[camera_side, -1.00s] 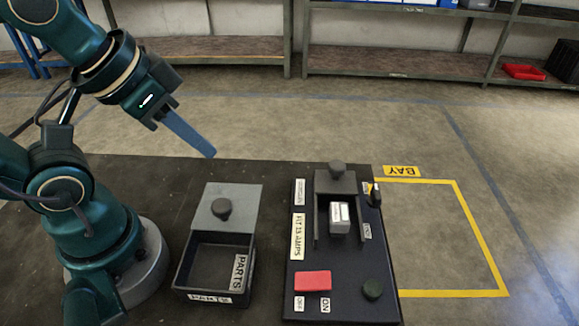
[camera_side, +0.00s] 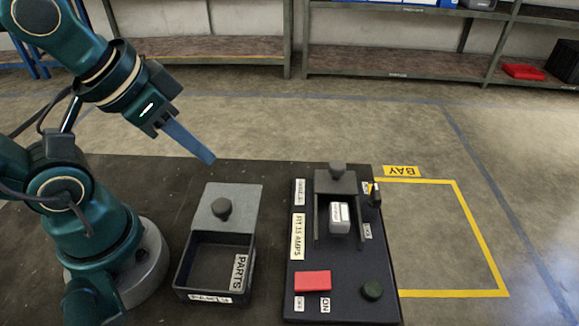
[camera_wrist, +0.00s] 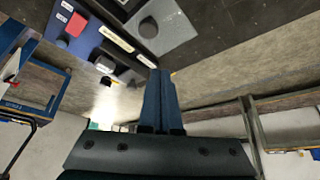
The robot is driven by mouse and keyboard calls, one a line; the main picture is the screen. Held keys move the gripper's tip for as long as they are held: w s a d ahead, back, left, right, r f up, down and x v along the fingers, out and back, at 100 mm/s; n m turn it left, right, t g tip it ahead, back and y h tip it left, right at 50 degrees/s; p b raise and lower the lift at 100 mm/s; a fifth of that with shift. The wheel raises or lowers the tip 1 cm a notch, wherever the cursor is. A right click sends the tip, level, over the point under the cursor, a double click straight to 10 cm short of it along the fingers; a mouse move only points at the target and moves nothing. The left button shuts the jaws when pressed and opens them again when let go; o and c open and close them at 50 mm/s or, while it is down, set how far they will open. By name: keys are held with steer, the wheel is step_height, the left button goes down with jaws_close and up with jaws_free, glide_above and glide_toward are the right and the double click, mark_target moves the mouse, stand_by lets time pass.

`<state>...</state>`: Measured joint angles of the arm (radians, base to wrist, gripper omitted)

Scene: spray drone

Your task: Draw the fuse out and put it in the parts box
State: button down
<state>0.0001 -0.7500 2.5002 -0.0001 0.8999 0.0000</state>
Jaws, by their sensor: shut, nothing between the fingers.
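The fuse (camera_side: 340,218) is a light grey block with a white label, seated between the dark rails of a holder on the black panel (camera_side: 345,270). A dark cover with a knob (camera_side: 335,182) sits at the far end of those rails, clear of the fuse. The parts box (camera_side: 214,268) stands left of the panel, its grey lid (camera_side: 228,205) slid back and its front part open and empty. My gripper (camera_side: 211,160) is shut and empty, in the air above and behind the box lid. Its blue fingers (camera_wrist: 158,100) lie together in the wrist view.
A yellow-outlined bay (camera_side: 440,240) on the floor is empty. Shelves (camera_side: 400,65) stand far behind.

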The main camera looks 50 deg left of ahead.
steer(key=c, duration=0.8)
jaws_free()
steer(key=shift+s, duration=0.15)
steer(key=o, duration=0.5)
steer(key=shift+r+m, duration=0.3)
steer(key=shift+r, duration=0.1)
steer(key=shift+o, duration=0.5)
steer(key=shift+m, duration=0.8)
steer(key=w+r, duration=0.1)
steer(key=r, duration=0.1)
steer(key=w+r, duration=0.2)
steer(key=shift+d, duration=0.4)
steer(key=w+d+r+m+g, duration=0.2)
steer(key=w+d+m, duration=0.15)
steer(key=w, duration=0.25)
steer(key=w+d+f+m+g, duration=0.1)
steer(key=w+d+f, duration=0.1)
steer(key=d+f, duration=0.1)
steer(key=w+d+f+m+g, duration=0.1)
steer(key=w+d+f, duration=0.1)
steer(key=d+f, duration=0.1)
steer(key=w+d+f+m+g, duration=0.1)
steer(key=d+f, duration=0.2)
steer(key=shift+w+d+g, duration=0.2)
steer(key=shift+w+g, duration=0.1)
steer(key=shift+w, duration=0.1)
steer(key=shift+d+f, duration=0.1)
